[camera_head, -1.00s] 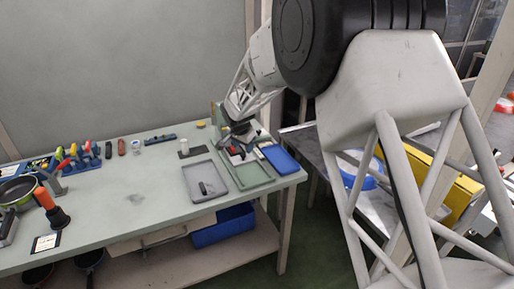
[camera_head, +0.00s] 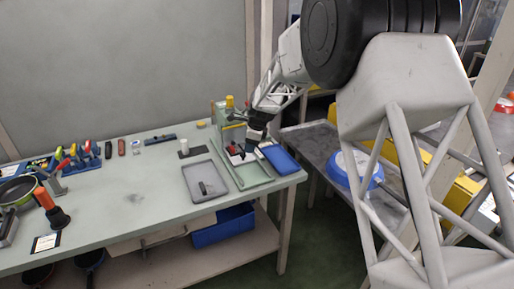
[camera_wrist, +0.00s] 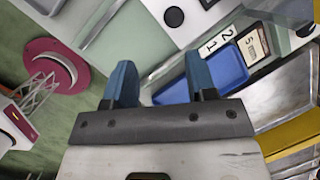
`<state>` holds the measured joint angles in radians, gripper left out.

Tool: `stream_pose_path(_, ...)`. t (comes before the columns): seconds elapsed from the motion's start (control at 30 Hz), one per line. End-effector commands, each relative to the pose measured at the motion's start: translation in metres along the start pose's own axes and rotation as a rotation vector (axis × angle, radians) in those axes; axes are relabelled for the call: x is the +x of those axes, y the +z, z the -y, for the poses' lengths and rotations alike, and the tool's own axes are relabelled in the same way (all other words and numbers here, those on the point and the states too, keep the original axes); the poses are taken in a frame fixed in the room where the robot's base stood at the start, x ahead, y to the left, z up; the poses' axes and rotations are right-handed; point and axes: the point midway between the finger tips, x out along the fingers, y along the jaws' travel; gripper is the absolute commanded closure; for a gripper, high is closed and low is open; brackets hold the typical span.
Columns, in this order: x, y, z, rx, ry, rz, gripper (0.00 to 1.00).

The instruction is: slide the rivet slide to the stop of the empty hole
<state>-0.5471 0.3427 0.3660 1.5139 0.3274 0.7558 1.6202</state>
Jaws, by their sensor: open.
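My gripper (camera_head: 256,139) is open and empty at the right end of the bench, over the green tray and the blue tray. Its two blue fingers (camera_wrist: 160,78) stand apart in the wrist view. A green stand (camera_head: 222,117) with a yellow cap (camera_head: 229,101) is just left of my gripper. The wrist view shows a white plate with a dark round spot (camera_wrist: 174,17), a pale metal strip (camera_wrist: 101,22) and number labels (camera_wrist: 216,40). I cannot tell which part is the rivet slide or which hole is empty; the gripper and arm cover part of this area.
The blue tray (camera_head: 279,159) lies at the bench's right edge, beside the green tray (camera_head: 251,183). A grey tray (camera_head: 204,193) holds a small dark part. Tools and a pan (camera_head: 18,190) fill the left. The middle of the bench (camera_head: 120,200) is mostly clear.

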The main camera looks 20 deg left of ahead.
Motion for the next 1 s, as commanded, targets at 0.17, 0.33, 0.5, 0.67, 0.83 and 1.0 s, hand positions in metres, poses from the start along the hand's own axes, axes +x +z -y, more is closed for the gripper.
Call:
stream_pose_path(0.17, -0.004, -0.003, 0.006, 0.161, 0.013, 0.061, 0.48)
stream_pose_path(0.33, -0.007, -0.004, 0.011, 0.299, 0.028, 0.115, 0.48)
stream_pose_path(0.5, 0.016, -0.002, 0.009, 0.288, 0.03, 0.11, 0.48)
stream_pose_path(0.67, 0.035, 0.001, 0.009, 0.287, 0.029, 0.11, 0.48)
stream_pose_path(0.83, 0.055, 0.003, 0.008, 0.286, 0.03, 0.109, 0.48)
stream_pose_path(1.0, 0.07, 0.005, 0.008, 0.285, 0.029, 0.109, 0.48)
